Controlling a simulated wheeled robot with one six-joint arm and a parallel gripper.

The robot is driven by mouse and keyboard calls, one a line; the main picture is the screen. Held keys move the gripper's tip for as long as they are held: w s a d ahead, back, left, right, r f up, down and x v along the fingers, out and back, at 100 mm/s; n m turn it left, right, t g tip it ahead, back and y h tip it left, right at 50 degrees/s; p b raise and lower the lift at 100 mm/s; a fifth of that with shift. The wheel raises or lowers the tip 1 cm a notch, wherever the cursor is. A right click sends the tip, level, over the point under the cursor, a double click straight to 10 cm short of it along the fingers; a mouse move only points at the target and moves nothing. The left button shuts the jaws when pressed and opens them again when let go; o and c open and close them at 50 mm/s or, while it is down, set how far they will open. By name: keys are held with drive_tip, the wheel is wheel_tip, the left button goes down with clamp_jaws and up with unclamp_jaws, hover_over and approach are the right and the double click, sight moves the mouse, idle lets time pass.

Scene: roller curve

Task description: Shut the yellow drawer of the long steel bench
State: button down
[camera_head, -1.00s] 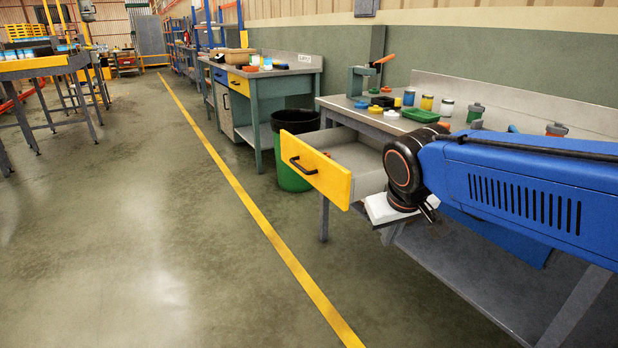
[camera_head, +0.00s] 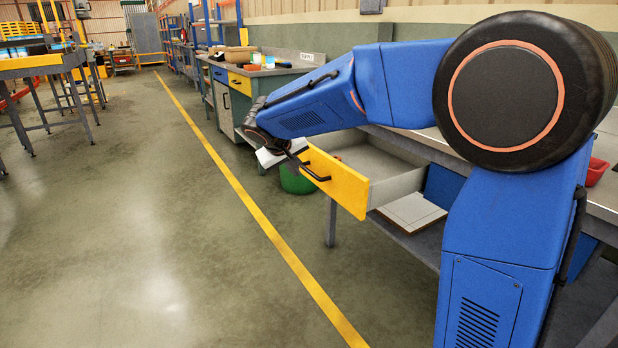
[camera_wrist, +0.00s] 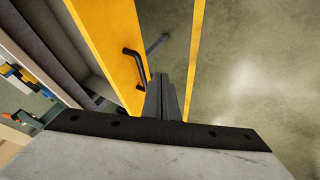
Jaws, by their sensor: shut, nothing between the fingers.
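The yellow drawer (camera_head: 337,181) of the long steel bench (camera_head: 403,152) stands pulled out, its black bar handle (camera_head: 312,168) on the front. In the head view my gripper (camera_head: 297,160) is at the far end of the drawer front, on the aisle side, near the handle. In the wrist view the fingers of my gripper (camera_wrist: 168,95) are together and empty, beside the yellow front (camera_wrist: 112,50) and close to the handle (camera_wrist: 134,68). I cannot tell whether they touch it. My arm hides much of the bench top.
A green bin (camera_head: 296,181) stands behind the drawer, partly hidden. A second bench (camera_head: 276,80) with a yellow drawer is farther back. A white panel (camera_head: 412,212) lies on the lower shelf.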

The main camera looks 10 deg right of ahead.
drive_tip(key=w+d+f, duration=0.6)
drive_tip(key=w+f, duration=0.1)
drive_tip(key=shift+w+d, duration=0.15)
drive_tip(key=shift+w, duration=0.15)
idle(0.3)
drive_tip(key=shift+d, duration=0.1)
hover_over(372, 175)
drive_tip(key=a, duration=0.1)
drive_tip(key=shift+s+a, duration=0.15)
drive_tip(key=shift+w+d, duration=0.2)
drive_tip(key=shift+d, duration=0.4)
drive_tip(key=shift+d+r, duration=0.1)
